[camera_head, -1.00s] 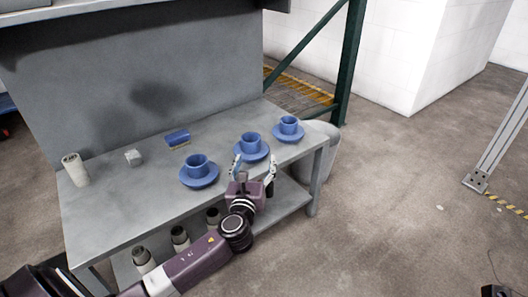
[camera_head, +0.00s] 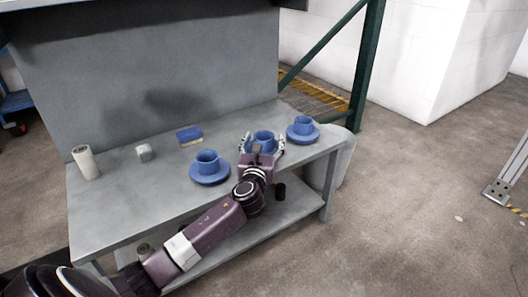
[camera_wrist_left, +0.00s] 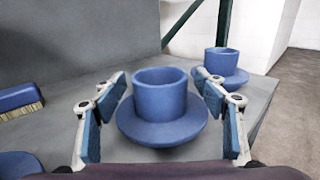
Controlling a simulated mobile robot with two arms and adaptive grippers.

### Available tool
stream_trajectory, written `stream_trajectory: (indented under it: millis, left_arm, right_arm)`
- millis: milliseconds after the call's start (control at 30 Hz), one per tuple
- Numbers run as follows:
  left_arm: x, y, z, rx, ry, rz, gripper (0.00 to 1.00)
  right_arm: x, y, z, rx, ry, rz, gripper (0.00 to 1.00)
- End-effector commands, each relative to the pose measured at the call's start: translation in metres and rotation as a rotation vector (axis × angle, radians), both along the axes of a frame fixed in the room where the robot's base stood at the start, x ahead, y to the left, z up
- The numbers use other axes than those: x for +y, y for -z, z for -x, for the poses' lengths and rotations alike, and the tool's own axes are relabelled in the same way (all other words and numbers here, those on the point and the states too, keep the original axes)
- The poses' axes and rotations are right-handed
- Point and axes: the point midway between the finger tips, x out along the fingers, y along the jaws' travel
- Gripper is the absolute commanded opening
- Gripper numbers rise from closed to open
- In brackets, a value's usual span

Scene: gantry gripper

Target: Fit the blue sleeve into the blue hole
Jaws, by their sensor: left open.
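No separate blue sleeve or blue hole can be made out; I see three blue cups on blue saucers on the grey table. The middle cup (camera_head: 264,138) stands upright on its saucer (camera_wrist_left: 162,135) and also shows in the left wrist view (camera_wrist_left: 160,94). My left gripper (camera_head: 262,148) is open, with one finger on each side of this cup and a gap visible on both sides. The left cup (camera_head: 207,161) and the right cup (camera_head: 303,125) stand clear of the gripper. My right gripper is not in view.
A blue-backed brush (camera_head: 189,135), a small white block (camera_head: 144,152) and a pale cylinder (camera_head: 86,162) stand on the grey table (camera_head: 130,205). A grey panel (camera_head: 150,80) closes off the back. A pale bin (camera_head: 342,160) stands beyond the right end.

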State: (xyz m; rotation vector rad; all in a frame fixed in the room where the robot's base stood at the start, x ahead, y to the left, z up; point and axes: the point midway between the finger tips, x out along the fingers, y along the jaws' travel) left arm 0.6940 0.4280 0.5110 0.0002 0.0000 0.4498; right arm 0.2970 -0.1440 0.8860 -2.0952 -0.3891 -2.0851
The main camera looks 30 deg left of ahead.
Motion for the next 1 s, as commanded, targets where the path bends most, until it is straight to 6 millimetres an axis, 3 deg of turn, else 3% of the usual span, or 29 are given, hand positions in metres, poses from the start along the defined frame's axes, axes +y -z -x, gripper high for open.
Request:
stream_trajectory:
  millis: [67,533,833,1000]
  left_arm:
    - [0.000,0.000,0.000,0.000,0.000,0.000,0.65]
    - [0.000,0.000,0.000,0.001,0.000,0.000,0.14]
    - [0.000,-0.003,0.000,-0.001,0.000,0.000,0.14]
    - [0.000,-0.016,0.000,-0.002,0.000,-0.002,0.14]
  right_arm:
    - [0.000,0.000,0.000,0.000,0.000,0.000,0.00]
    - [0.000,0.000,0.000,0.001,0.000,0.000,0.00]
    - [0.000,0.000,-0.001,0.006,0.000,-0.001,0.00]
    - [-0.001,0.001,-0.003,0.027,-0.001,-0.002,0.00]
